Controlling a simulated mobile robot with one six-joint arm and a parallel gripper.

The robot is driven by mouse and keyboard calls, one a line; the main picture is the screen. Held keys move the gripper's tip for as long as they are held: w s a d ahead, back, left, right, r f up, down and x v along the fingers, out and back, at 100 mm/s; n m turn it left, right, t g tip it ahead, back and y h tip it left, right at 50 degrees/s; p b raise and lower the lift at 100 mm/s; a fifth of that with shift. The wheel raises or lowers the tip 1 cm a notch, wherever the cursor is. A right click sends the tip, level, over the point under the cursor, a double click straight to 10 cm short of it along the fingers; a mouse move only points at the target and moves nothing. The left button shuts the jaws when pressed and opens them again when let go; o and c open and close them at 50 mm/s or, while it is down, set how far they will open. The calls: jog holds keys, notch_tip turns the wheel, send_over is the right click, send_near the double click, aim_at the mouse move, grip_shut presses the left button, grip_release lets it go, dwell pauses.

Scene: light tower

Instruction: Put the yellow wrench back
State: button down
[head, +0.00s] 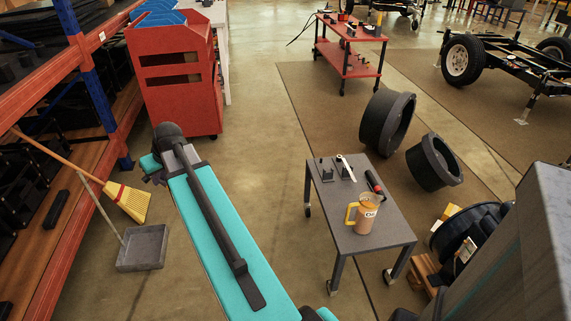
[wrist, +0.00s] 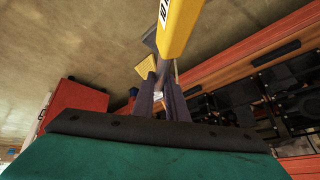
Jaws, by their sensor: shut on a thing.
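A yellow piece with a dark-lettered white label, taken to be the yellow wrench (wrist: 181,25), runs from the top edge of the wrist view down to my gripper (wrist: 161,80). My gripper is shut on it; the fingers hide part of the grip. The wrench's upper end is cut off by the picture. In the head view my teal arm reaches forward, and neither the fingers nor the yellow wrench can be made out. A small grey table (head: 345,225) at the centre right carries black holders (head: 325,170), a silver tool (head: 346,167) and a red-handled tool (head: 375,184).
A yellow-handled mug (head: 367,213) stands on the small table. A red cart (head: 178,75) stands beyond my arm. Shelving (head: 75,65), a broom (head: 128,201) and a dustpan (head: 143,249) are at left. Floor is clear between arm and table.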

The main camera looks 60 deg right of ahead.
jog(key=s+d+f+m+g+h+b, duration=0.1)
jog(key=s+d+f+h+b, duration=0.2)
jog(key=d, duration=0.9)
jog(key=s+d+f+g+h+b, duration=0.1)
jog(key=s+d+f+h+b, duration=0.25)
jog(key=d, duration=0.85)
jog(key=s+d+f+m+g+h+b, duration=0.1)
jog(key=s+d+f+g+h+b, duration=0.2)
jog(key=d, duration=0.9)
jog(key=s+d+f+g+h+b, duration=0.1)
jog(key=s+d+f+b, duration=0.3)
jog(key=s+d, duration=0.7)
jog(key=s+d+f+g+h+b, duration=0.1)
jog(key=s+d+f+h+b, duration=0.3)
jog(key=s+d, duration=0.8)
jog(key=d+b, duration=0.1)
jog(key=d, duration=0.4)
jog(key=shift+d+n+b, duration=0.25)
jog(key=shift+n+b, duration=0.1)
jog(key=shift+n, duration=0.05)
jog(key=shift+f+b, duration=1.9)
jog(key=shift+f, duration=2.9)
